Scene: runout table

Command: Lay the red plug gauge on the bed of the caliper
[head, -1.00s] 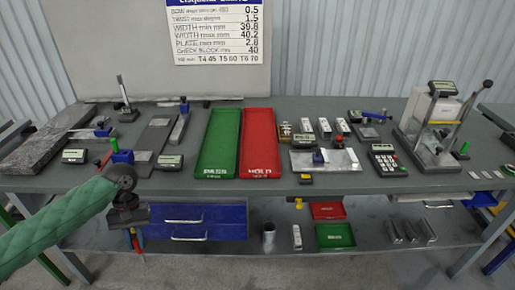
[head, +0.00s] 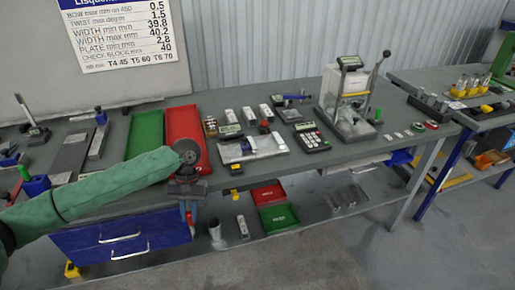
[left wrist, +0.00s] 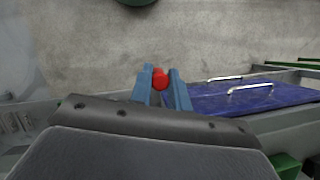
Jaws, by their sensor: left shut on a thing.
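My left gripper (head: 187,204) hangs in front of the bench's front edge, below the worktop level, with its fingers pointing down. In the left wrist view its two blue-grey fingers are shut on the red plug gauge (left wrist: 160,79), whose rounded red end shows between them. In the head view only a little red (head: 188,217) shows at the fingertips. A flat pale metal bed with a display and small blue and red parts, which looks like the caliper (head: 262,146), lies on the worktop to the right of the gripper. My right gripper is out of view.
A green tray (head: 145,133) and a red tray (head: 183,122) lie behind my left forearm. A calculator-like keypad (head: 312,138) and a tall lever stand (head: 347,100) are right of the caliper. Blue drawers (head: 120,236) and a lower shelf sit below.

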